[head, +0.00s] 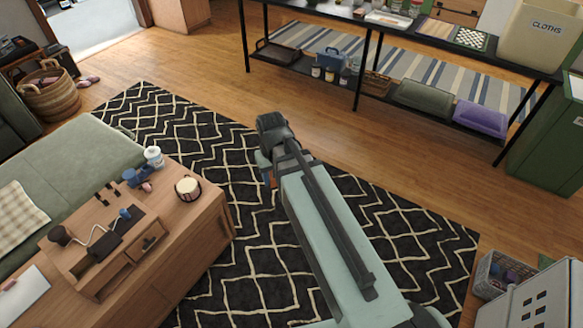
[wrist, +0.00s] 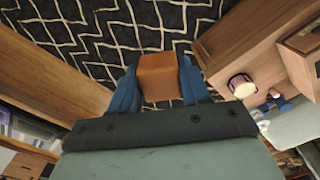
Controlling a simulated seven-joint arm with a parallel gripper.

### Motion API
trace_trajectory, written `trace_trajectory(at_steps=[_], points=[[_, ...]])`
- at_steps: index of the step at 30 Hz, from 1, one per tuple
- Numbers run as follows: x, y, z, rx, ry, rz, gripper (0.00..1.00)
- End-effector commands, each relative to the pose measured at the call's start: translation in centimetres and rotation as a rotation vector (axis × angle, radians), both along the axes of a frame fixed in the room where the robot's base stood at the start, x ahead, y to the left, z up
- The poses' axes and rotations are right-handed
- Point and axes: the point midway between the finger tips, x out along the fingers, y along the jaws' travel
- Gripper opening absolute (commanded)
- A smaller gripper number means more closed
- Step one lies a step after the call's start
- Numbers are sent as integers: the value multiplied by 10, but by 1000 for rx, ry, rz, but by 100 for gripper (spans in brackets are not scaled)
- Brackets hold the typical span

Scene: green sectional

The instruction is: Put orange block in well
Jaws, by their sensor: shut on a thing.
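The orange block (wrist: 165,80) is held between the blue fingers of my gripper (wrist: 159,65) in the wrist view, above the patterned rug. In the head view, my gripper (head: 266,166) is over the rug, to the right of the wooden table, and a sliver of orange shows at its left side. A wooden organizer (head: 88,268) with dark recesses stands on the table. Part of it also shows at the right of the wrist view (wrist: 304,38). I cannot tell for certain which recess is the well.
The wooden table (head: 195,235) also carries a small drum-like pot (head: 188,188), a white cup (head: 153,156) and blue items (head: 134,177). A green sofa (head: 75,165) is behind it. A black shelf table (head: 400,45) stands at the back. The rug (head: 400,220) is clear.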

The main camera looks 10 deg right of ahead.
Motion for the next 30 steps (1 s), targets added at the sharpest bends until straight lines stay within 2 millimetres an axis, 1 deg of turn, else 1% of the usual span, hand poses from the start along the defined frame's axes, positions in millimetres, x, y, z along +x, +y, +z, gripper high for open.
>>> trace_trajectory(at_steps=[1,17,26,30], points=[[-3,15,-1,0,0,28,17],[-26,149,-16,0,0,271,17],[-41,231,-28,0,1,408,17],[-50,271,-34,0,1,472,17]])
